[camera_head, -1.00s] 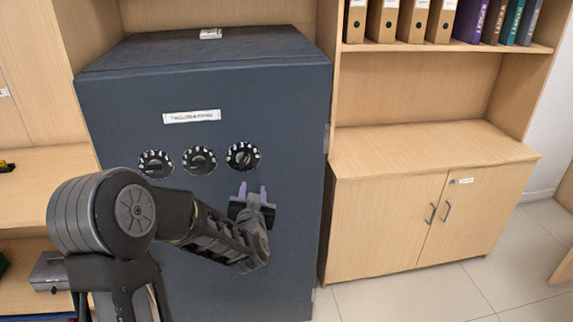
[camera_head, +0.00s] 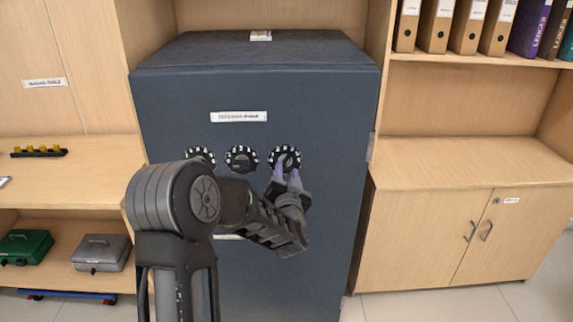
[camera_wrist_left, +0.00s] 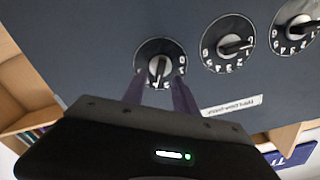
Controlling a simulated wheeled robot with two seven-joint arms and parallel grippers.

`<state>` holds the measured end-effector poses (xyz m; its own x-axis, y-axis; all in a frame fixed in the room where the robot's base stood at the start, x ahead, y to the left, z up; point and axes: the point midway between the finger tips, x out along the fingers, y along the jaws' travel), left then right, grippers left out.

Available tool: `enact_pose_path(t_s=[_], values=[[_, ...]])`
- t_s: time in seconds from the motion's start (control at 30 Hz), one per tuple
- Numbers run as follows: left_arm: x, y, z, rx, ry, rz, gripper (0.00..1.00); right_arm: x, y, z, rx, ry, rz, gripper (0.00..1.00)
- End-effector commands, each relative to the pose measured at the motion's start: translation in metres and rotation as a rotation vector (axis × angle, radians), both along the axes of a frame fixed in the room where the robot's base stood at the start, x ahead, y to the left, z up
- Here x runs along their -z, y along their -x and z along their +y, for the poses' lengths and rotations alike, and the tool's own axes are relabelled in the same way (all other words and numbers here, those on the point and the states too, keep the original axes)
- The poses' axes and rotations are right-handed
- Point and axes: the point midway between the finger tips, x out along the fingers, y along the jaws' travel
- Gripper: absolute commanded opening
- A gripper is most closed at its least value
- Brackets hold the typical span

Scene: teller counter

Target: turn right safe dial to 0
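The dark grey safe (camera_head: 325,230) carries three round dials in a row. The right dial (camera_head: 286,152) is black with white marks and a knob at its centre. My left gripper (camera_head: 287,173) is at the lower part of this dial, its purple fingers pointing at it. In the left wrist view, which is upside down, the right dial (camera_wrist_left: 160,65) is leftmost, its knob upright between my left gripper's (camera_wrist_left: 158,85) parted fingertips. The fingers look open and clear of the knob. The number it is set to is too small to read. My right gripper is out of view.
A wooden cabinet (camera_head: 420,235) stands to the right. Green (camera_head: 25,247) and grey (camera_head: 101,252) boxes sit on a left shelf.

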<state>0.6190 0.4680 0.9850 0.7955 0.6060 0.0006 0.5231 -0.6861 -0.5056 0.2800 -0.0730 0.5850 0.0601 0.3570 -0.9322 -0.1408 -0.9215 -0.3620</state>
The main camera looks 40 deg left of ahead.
Motion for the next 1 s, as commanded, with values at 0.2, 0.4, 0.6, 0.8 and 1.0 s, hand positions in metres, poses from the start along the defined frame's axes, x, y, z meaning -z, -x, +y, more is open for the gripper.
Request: enact_pose_path(t_s=[0.2,0.4,0.6,0.8,1.0], values=[[-0.001,-0.025,0.019,-0.001,0.001,0.000,0.35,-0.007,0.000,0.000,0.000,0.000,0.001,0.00],[0.000,-0.031,0.023,0.002,0.001,0.000,0.35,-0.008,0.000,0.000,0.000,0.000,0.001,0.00],[0.000,-0.031,0.023,0.002,0.001,0.000,0.33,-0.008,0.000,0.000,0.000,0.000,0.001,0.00],[0.000,-0.031,0.023,0.001,0.001,0.000,0.17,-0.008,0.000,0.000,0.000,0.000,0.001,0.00],[0.000,-0.031,0.023,0.001,0.001,0.000,0.00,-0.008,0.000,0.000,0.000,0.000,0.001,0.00]])
